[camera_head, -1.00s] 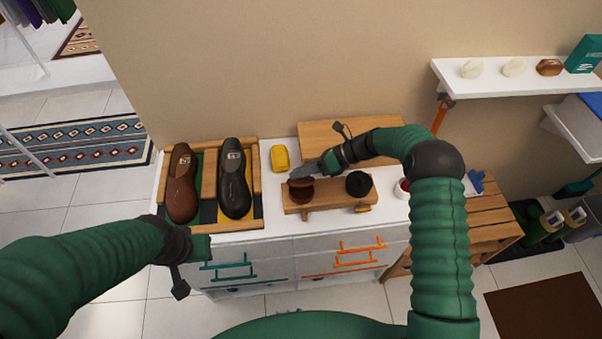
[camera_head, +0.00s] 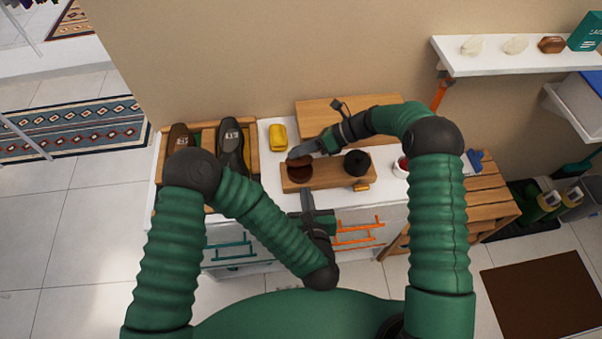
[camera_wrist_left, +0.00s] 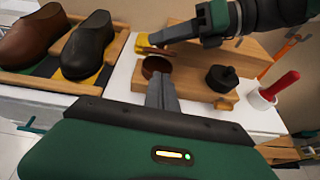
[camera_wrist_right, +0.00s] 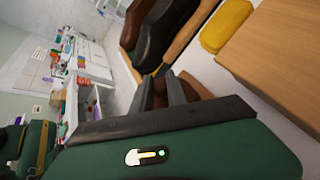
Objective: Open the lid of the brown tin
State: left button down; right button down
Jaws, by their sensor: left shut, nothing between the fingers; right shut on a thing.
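The brown tin (camera_head: 300,174) sits on the wooden stand at its left end, beside a black tin (camera_head: 357,163). My right gripper (camera_head: 304,151) is shut on the brown lid (camera_head: 298,161) above the tin. In the left wrist view the lid (camera_wrist_left: 150,50) is tilted up and the tin (camera_wrist_left: 157,66) shows open below it. My left gripper (camera_head: 307,195) is shut and empty in front of the stand, its fingertips (camera_wrist_left: 159,80) pointing toward the tin. In the right wrist view the fingers hide part of the lid.
A wooden shoe tray (camera_head: 252,137) with brown and black shoes stands left. A yellow object (camera_head: 278,137) and a wooden board (camera_head: 335,108) lie behind the stand (camera_head: 328,176). A small cup with something red (camera_head: 403,165) stands right. My left forearm crosses in front of the shoes.

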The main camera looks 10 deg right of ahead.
aim_at(299, 165)
jog(key=shift+w, duration=0.1)
pick_arm(q)
jog(key=shift+n, duration=0.3)
jog(key=x, duration=1)
jog(key=shift+a, duration=0.15)
jog(key=shift+w+r, duration=0.45)
jog(key=shift+r, duration=0.3)
jog(key=shift+w, duration=0.1)
pick_arm(e)
jog(key=c, duration=1.3)
grip_release()
jog(key=shift+f, duration=0.15)
jog(key=shift+c, duration=0.2)
pick_arm(q)
jog(key=shift+w, duration=0.1)
